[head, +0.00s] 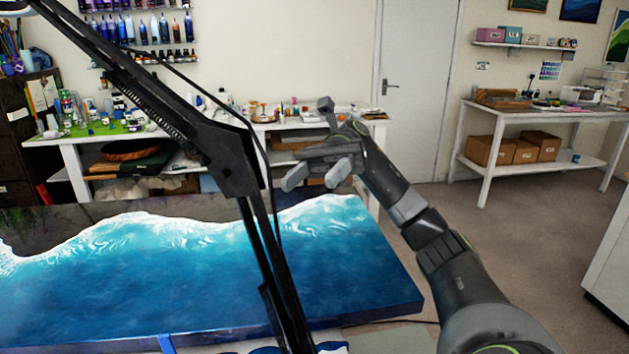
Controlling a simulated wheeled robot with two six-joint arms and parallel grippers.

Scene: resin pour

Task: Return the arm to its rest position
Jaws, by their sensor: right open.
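My right arm reaches in from the lower right. Its gripper (315,177) is open and empty, with its fingers pointing left. In the picture it shows above the far right part of the blue and white resin panel (360,270), apart from it. My left gripper is out of view.
A black jointed stand arm (232,160) crosses the view, close to the left of my right gripper, and hides part of the panel. A cluttered white bench (374,130) stands behind. A white table (478,150) with cardboard boxes (490,151) stands far right. Floor (520,240) between is clear.

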